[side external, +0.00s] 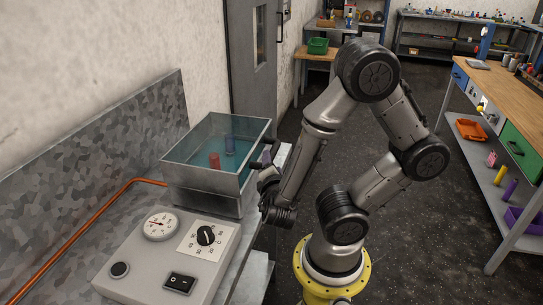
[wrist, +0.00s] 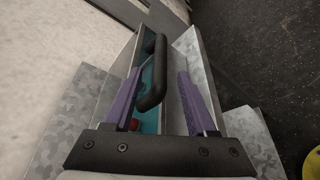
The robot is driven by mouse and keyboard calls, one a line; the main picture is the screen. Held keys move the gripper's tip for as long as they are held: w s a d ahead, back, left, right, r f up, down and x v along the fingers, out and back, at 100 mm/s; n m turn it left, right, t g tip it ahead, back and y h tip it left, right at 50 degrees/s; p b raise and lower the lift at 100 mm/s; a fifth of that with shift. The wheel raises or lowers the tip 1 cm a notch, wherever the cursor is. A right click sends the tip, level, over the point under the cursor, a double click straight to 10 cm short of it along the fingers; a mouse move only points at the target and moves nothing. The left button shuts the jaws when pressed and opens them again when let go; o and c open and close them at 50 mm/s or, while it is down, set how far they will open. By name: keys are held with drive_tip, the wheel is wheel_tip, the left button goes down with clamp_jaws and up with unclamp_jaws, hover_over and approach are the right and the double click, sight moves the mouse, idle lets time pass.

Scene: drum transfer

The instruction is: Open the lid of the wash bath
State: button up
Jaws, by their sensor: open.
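The wash bath (side external: 205,180) is a grey metal tank on the bench at left. A red cylinder (side external: 214,161) and a blue one (side external: 230,145) show in its blue-green water. The lid appears to be a clear cover across the top, lying shut, though its pane is hard to make out. A black bar handle (wrist: 153,92) shows in the wrist view. My gripper (wrist: 160,74) is open at the bath's right side, its purple fingers on either side of the handle with gaps visible. In the side view my gripper (side external: 266,158) partly hides the handle area.
A control box (side external: 168,255) with a gauge, dial and switches stands in front of the bath. An orange pipe (side external: 90,228) runs along the wall side. A workbench (side external: 505,85) with shelves stands at right.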

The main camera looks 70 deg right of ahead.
sight(272, 156)
drive_tip(key=shift+x, duration=3.2)
clamp_jaws()
